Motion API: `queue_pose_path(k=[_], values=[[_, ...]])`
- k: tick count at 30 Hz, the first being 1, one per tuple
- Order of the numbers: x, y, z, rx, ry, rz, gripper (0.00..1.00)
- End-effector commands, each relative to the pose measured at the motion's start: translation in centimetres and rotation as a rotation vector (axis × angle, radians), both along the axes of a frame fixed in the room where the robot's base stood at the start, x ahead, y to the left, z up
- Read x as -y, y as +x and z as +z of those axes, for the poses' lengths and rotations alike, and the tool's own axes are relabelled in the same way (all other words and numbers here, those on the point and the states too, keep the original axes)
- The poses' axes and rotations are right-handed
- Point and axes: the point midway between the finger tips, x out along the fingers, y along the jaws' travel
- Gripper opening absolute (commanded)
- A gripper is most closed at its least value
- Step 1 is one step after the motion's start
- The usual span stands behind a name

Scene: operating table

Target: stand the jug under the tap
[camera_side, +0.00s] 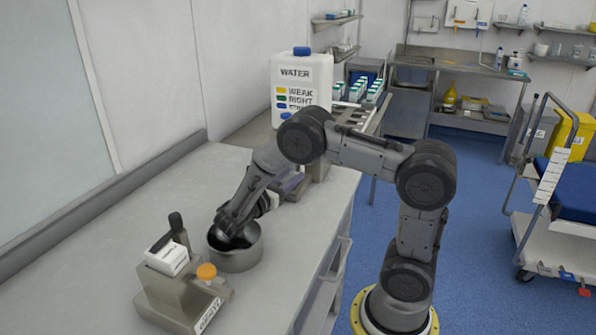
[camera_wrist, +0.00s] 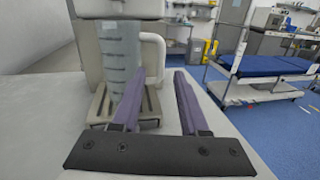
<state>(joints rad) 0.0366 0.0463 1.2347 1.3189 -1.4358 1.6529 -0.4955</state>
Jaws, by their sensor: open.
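In the wrist view the jug (camera_wrist: 118,62), clear blue-grey with a white handle (camera_wrist: 158,60) on its right, stands upright on a slatted stand (camera_wrist: 98,105) below a pale block. The tap itself is not clearly visible. My gripper (camera_wrist: 160,74) is open, its two purple fingers pointing at the handle. The handle appears in the gap between the fingertips; I cannot tell whether it is between them or just beyond. In the side view my gripper (camera_side: 288,186) is low over the worktop near the white WATER canister (camera_side: 301,82), and my arm hides most of the jug.
A grey metal pot (camera_side: 236,256) stands on the worktop (camera_side: 110,235) below my wrist. A holder (camera_side: 170,297) with a white box and an orange-capped item is at the front left. A wall edge runs along the left.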

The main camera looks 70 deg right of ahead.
Motion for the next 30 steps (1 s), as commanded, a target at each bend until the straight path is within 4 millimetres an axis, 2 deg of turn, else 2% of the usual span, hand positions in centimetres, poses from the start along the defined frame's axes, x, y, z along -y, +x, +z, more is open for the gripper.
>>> queue_pose_path(k=[3,8,11,14,17,21,27,30], values=[[-1.2,0.3,0.0,-0.001,0.000,0.002,0.44],[-1.9,-0.3,0.8,0.051,0.043,-0.027,0.44],[-2.4,-1.8,2.4,0.173,0.141,-0.087,0.44],[-4.1,-4.7,4.4,0.396,0.319,-0.187,0.44],[-7.0,-7.9,5.7,0.653,0.522,-0.297,0.44],[-12.2,-11.7,7.0,1.014,0.812,-0.450,0.44],[-19.3,-14.9,8.5,1.443,1.181,-0.653,0.44],[-21.5,-15.7,9.1,1.569,1.303,-0.727,0.44]])
